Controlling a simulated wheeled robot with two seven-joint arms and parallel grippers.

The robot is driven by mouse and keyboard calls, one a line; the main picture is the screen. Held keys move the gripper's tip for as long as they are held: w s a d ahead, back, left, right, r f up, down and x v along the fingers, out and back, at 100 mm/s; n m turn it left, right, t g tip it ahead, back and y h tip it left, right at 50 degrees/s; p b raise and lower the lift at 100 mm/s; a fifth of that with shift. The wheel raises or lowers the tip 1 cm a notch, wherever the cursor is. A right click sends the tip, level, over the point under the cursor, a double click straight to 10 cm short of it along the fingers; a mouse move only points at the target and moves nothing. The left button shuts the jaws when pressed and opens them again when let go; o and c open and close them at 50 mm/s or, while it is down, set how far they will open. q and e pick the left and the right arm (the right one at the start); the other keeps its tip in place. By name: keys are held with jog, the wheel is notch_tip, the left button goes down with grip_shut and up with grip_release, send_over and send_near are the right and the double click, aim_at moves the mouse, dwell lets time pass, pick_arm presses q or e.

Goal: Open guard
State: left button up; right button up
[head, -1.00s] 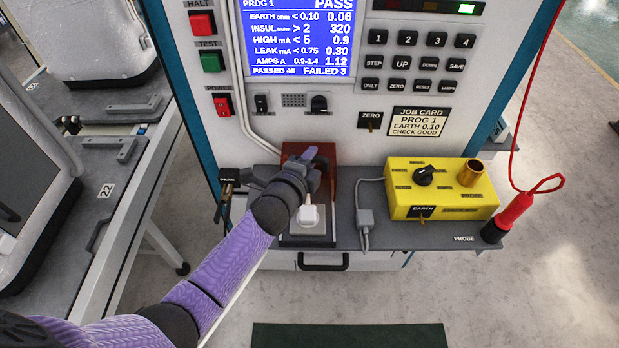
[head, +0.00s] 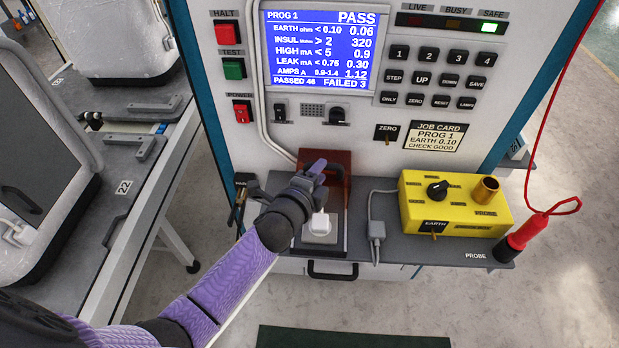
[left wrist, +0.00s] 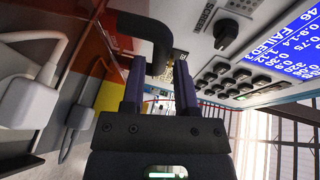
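The guard (head: 340,157) is a red-brown cover with a black handle. It stands raised at the back of a grey socket block (head: 320,240), against the tester's front. A white plug (head: 320,224) sits uncovered in that block. My left gripper (head: 318,178) reaches in from the left at the guard's handle and partly hides the guard. The white plug (left wrist: 40,85) shows at the left there. My right gripper is not in view.
The tester panel (head: 370,120) rises behind, its screen (head: 320,50) reading PASS and its SAFE lamp lit green. A yellow box (head: 455,205) and red probe (head: 525,232) are right on the shelf. A grey bench (head: 120,190) with cases stands left.

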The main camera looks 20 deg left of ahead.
pick_arm(q)
jog(key=p+v, duration=0.1)
jog(key=v, duration=0.5)
jog(key=shift+s, duration=0.3)
jog(key=s+f+n+g+y, duration=0.2)
jog(key=s+n+g, duration=1)
jog(key=s+n, duration=0.65)
jog(key=s+f+m+g, duration=0.1)
jog(key=s+f, duration=0.2)
jog(key=f, duration=0.6)
jog(key=s+f+m+g, duration=0.1)
jog(key=s+f, duration=0.2)
jog(key=f, duration=0.6)
jog(key=s+a+f+g, duration=0.1)
jog(key=s+a+f, duration=0.2)
jog(key=s+f, duration=0.7)
jog(key=s, duration=0.3)
jog(key=shift+s+f, duration=0.2)
jog(key=shift+f, duration=0.1)
